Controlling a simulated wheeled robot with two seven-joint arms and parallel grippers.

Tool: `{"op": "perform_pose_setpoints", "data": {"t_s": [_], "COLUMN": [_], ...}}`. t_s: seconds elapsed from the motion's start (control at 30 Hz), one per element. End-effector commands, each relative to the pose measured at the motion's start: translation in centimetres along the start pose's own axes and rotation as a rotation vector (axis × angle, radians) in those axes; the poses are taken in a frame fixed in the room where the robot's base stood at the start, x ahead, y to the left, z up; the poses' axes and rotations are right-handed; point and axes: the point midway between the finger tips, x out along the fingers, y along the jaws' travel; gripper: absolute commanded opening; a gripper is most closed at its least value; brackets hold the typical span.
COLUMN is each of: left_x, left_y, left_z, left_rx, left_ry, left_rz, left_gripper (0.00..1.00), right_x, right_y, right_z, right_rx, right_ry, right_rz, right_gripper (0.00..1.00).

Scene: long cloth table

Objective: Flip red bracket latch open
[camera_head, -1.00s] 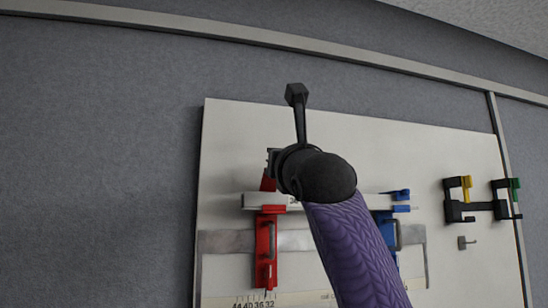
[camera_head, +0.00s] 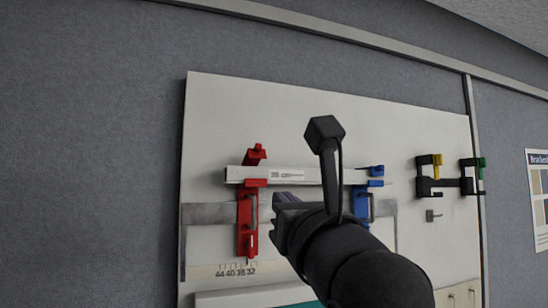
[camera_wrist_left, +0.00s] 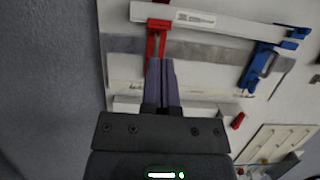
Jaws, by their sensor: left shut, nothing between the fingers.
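The red bracket (camera_head: 247,224) is mounted on the white panel, with a red upper part showing above the pale horizontal bar. It also shows in the left wrist view (camera_wrist_left: 157,28), at the upper middle. My left gripper (camera_head: 282,200) is just right of the bracket in the head view, with empty space seen between them. In the left wrist view its fingers (camera_wrist_left: 160,62) are shut together, empty, and their tips overlap the lower end of the red bracket. I cannot tell whether they touch it. My right gripper is in neither view.
The blue bracket (camera_head: 363,200) holds the right end of the pale bar (camera_head: 290,175), partly behind my left wrist. Black clamps with yellow and green ends (camera_head: 450,185) and a small hook (camera_head: 433,215) are farther right on the panel (camera_head: 320,110). A grey wall surrounds the panel.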

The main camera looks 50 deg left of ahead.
Motion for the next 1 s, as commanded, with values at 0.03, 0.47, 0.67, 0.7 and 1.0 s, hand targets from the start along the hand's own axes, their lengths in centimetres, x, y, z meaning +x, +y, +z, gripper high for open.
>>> {"op": "perform_pose_setpoints", "data": {"t_s": [0.03,0.47,0.67,0.7,1.0], "left_x": [1.0,10.0,11.6,11.7,11.8], "left_y": [0.0,0.0,0.0,0.0,0.0], "left_z": [0.4,1.4,2.9,2.9,2.8], "left_rx": [0.002,0.0,0.0,0.001,0.001], "left_ry": [0.001,0.0,0.0,0.0,0.0], "left_rz": [0.002,0.002,0.002,0.001,0.001], "left_gripper": [0.0,0.0,0.0,0.0,0.0], "right_x": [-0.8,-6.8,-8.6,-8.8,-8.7], "right_y": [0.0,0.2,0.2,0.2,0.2], "right_z": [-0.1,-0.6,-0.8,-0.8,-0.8], "right_rx": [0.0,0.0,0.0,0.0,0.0], "right_ry": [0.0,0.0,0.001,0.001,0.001], "right_rz": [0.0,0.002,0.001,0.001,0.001], "right_gripper": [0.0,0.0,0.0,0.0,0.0]}}
